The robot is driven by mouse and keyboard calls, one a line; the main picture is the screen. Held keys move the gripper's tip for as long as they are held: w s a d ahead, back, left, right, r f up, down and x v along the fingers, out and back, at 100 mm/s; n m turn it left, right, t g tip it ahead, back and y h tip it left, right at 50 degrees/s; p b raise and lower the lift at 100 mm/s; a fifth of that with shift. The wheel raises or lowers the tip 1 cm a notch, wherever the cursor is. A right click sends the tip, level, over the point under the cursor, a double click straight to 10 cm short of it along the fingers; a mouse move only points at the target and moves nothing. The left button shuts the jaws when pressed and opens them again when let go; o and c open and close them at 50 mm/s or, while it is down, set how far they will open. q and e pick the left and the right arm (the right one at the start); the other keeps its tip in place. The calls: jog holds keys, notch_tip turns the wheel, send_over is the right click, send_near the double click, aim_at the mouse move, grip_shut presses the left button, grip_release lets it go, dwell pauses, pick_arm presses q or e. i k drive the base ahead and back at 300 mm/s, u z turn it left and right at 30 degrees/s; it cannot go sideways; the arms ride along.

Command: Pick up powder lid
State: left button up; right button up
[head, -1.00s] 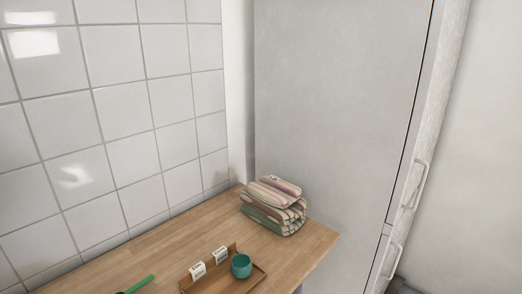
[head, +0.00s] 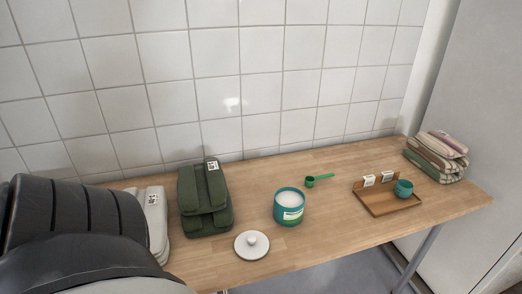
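The powder lid (head: 252,246) is a round white disc with a small knob. It lies flat on the wooden table (head: 330,225) near the front edge. The powder tub (head: 289,207) stands open just to the right of the lid, teal with a pale label and white powder inside. A green scoop (head: 319,180) lies behind and to the right of the tub. Neither of my grippers is in view. A large dark part of my own body fills the lower left of the head view and covers the table's left end.
A folded dark green towel (head: 204,197) and a light grey one (head: 150,215) sit left of the lid. A wooden tray (head: 382,207) with two tags and a teal cup (head: 403,189) stands to the right. Striped folded towels (head: 437,155) lie at the far right.

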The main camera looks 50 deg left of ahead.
aim_at(250, 245)
jog(key=z, duration=1.05)
jog(key=i, duration=1)
jog(key=u, duration=3.3)
jog(key=i, duration=0.5)
jog(key=u, duration=0.05)
jog(key=k, duration=0.25)
jog(key=u, duration=0.55)
jog(key=i, duration=0.45)
jog(key=z, duration=0.1)
jog(key=k, duration=0.25)
